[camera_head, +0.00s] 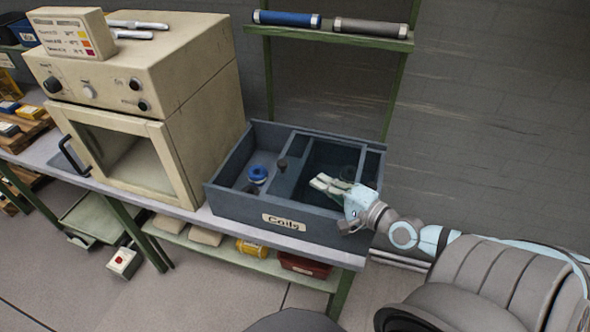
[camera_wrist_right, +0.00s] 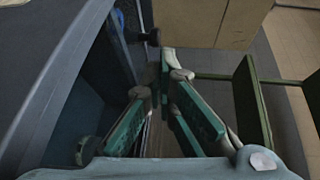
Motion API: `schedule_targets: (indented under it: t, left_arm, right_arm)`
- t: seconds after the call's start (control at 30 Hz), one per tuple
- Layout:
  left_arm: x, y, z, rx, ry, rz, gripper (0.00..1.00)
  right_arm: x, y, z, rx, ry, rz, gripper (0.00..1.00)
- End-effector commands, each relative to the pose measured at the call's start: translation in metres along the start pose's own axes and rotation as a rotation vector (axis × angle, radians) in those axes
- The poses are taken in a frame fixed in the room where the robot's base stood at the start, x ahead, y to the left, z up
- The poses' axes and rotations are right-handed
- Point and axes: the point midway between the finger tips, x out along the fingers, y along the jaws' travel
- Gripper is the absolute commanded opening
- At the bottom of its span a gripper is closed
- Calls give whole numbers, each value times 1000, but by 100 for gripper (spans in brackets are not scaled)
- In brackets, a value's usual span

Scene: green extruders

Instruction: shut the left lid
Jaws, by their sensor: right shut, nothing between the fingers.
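A dark blue-grey box (camera_head: 235,205) labelled "Coils" stands on the bench. Its left compartment is open and holds a blue spool (camera_head: 258,173). A dark glassy panel with a pale frame (camera_head: 305,160) lies over the right part; I cannot tell whether it is one lid or two overlapped. A dark knob (camera_head: 282,164) stands at its left edge. My right gripper (camera_head: 318,182) is shut and empty over the box's front right part, right of the knob. In the right wrist view its green fingers (camera_wrist_right: 166,65) meet near the knob (camera_wrist_right: 152,38). My left gripper is not in view.
A beige oven (camera_head: 205,110) stands close to the box's left. A green shelf (camera_head: 330,36) with a blue roll (camera_head: 287,19) and a grey roll (camera_head: 370,27) hangs above and behind the box. The bench edge runs just in front of the box.

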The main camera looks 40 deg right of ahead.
Motion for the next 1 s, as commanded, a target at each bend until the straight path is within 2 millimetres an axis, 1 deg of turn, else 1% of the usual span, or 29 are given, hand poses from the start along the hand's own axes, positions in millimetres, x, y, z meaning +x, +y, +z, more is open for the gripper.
schedule_targets:
  t: [0.03,0.2,0.3,0.4,0.57,0.9,1.0]
  left_arm:
    - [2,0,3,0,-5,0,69]
    - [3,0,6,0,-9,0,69]
    - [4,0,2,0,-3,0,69]
    - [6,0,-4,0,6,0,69]
    - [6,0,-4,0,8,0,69]
    - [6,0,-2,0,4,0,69]
    - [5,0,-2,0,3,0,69]
  right_arm:
    - [12,0,-1,3,4,-8,0]
    - [48,-1,-1,3,3,-5,0]
    - [67,-1,-1,5,5,-3,0]
    - [80,0,-1,4,1,-3,0]
    - [90,0,-1,2,1,-1,0]
    - [91,0,-1,0,2,0,0]
    - [95,-1,1,2,3,-1,0]
